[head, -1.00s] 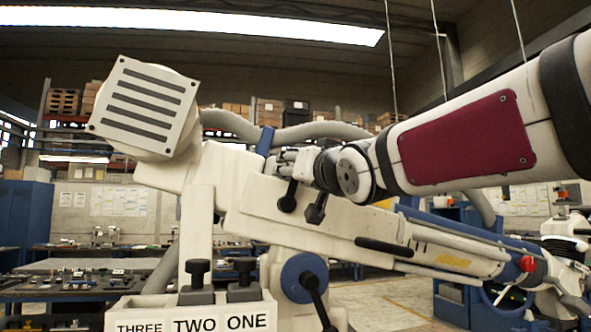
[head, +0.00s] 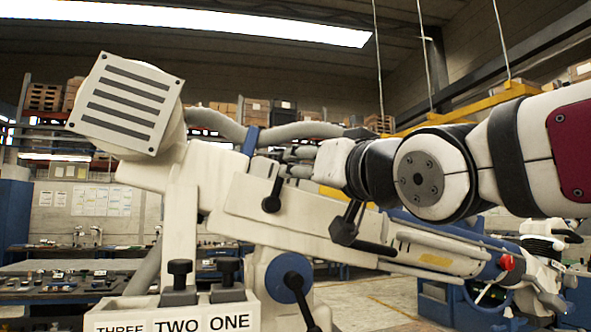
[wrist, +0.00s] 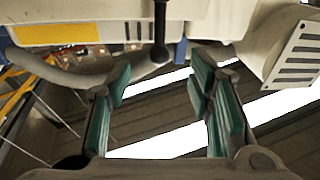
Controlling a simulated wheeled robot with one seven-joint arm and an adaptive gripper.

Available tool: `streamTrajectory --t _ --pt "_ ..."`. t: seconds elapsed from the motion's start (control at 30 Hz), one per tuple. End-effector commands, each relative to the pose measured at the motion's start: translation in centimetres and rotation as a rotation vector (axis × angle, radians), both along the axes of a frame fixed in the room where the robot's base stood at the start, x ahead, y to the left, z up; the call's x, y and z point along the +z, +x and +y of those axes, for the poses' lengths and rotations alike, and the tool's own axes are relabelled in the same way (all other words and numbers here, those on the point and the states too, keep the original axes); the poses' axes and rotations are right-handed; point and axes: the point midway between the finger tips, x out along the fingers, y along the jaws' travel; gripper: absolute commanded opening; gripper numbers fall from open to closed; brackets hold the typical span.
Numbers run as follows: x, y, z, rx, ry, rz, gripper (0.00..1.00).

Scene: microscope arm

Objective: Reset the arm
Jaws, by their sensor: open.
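The large white microscope arm (head: 290,215) slants from the striped square head (head: 123,104) at upper left down to the right in the head view. A black-knobbed lever (head: 272,198) hangs on its side. A blue round knob (head: 288,277) with a black handle is below. In the wrist view, the striped head (wrist: 297,55) is at the upper right and a black lever (wrist: 159,35) hangs from the top edge. My gripper (wrist: 163,75) shows there with green-padded fingers apart and nothing between them.
A white base block (head: 180,318) labelled THREE, TWO, ONE carries black knobs (head: 180,275). Thick grey hoses (head: 300,131) run behind the microscope arm. Workbenches (head: 60,285) with small parts stand at the left. Some floor (head: 385,300) is open at lower right.

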Motion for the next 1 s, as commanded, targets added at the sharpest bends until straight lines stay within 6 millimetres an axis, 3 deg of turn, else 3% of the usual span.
streamTrajectory --t 0.4,0.53,0.67,0.77,0.87,1.0 --pt "-0.1 0.0 0.0 -0.002 -0.001 0.002 0.48" --pt "-2.1 -0.1 -1.1 -0.031 -0.031 0.059 0.48" --pt "-8.0 -0.9 -4.0 -0.105 -0.111 0.220 0.48" --pt "-14.0 -2.8 -6.8 -0.165 -0.188 0.393 0.48" --pt "-19.9 -5.6 -9.2 -0.206 -0.260 0.571 0.48" --pt "-27.4 -10.8 -11.9 -0.234 -0.341 0.817 0.48"
